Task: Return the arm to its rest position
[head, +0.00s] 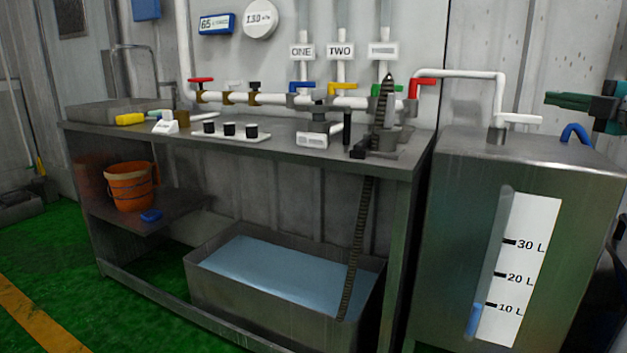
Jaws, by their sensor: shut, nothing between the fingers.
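My gripper (552,99) shows at the right edge of the head view, above the metal tank. Its green fingers point left and are shut, with nothing seen between them. It is held in the air, apart from the workbench. The rest of my arm is mostly cut off by the right edge of the picture.
The metal tank (455,210) with a litre scale stands below my gripper, with a blue handle (576,132) on top. A white pipe (470,74) runs to it. The workbench (330,162) stands left, with a water trough (215,285) underneath. Green floor is free at front left.

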